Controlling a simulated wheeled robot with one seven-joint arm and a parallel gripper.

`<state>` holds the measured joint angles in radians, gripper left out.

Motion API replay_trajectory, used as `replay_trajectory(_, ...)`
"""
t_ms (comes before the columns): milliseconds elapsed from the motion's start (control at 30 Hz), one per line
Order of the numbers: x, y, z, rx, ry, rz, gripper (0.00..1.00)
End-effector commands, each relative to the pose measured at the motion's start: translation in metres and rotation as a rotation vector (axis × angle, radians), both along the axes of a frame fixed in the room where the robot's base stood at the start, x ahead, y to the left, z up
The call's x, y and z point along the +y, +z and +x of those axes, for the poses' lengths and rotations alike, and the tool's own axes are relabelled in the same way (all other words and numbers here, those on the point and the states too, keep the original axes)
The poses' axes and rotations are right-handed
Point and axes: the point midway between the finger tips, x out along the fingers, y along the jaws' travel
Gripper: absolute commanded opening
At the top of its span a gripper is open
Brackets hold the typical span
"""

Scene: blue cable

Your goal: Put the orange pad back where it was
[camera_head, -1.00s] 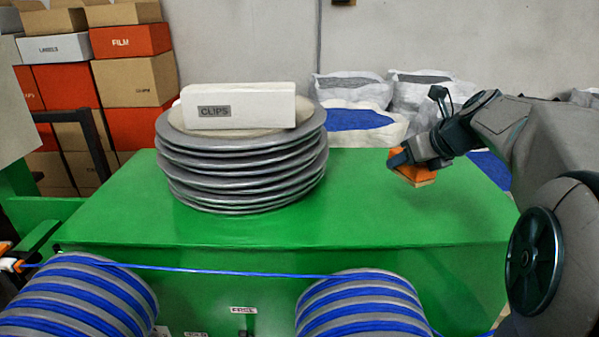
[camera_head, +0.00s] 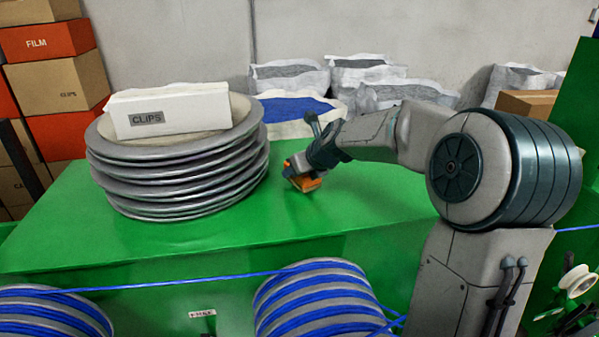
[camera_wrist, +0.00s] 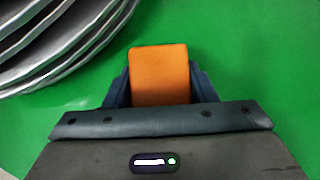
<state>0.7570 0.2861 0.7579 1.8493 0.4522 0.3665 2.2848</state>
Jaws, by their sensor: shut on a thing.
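The orange pad (camera_head: 304,183) is held between the fingers of my gripper (camera_head: 296,171), over the green top of the machine (camera_head: 340,215). In the head view it is right of the stack of grey discs, with a small space between them. The wrist view shows the pad (camera_wrist: 158,75) sticking out beyond the two dark fingers of my gripper (camera_wrist: 160,88). The disc rims (camera_wrist: 75,45) are at the upper left there, apart from the pad. I cannot tell how high the pad is above the green surface.
A stack of grey discs (camera_head: 180,185) carries a white CLIPS box (camera_head: 172,111). Blue-wound spools (camera_head: 318,300) and a taut blue cable (camera_head: 200,280) run along the front. White sacks (camera_head: 290,76) stand behind. The green top is bare around the gripper.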

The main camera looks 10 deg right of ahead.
Motion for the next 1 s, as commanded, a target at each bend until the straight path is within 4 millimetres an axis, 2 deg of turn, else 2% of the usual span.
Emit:
replay_trajectory(133, -0.001, -0.016, 0.000, 0.001, -0.001, 0.001, 0.21)
replay_trajectory(500, -0.001, -0.021, 0.000, 0.000, -0.001, -0.001, 0.21)
replay_trajectory(533, -0.001, -0.020, 0.000, 0.000, -0.001, -0.001, 0.56)
replay_trajectory(600, -0.001, -0.020, 0.000, 0.000, -0.001, -0.001, 0.72)
replay_trajectory(1000, -0.002, -0.015, -0.002, -0.001, -0.001, -0.001, 0.72)
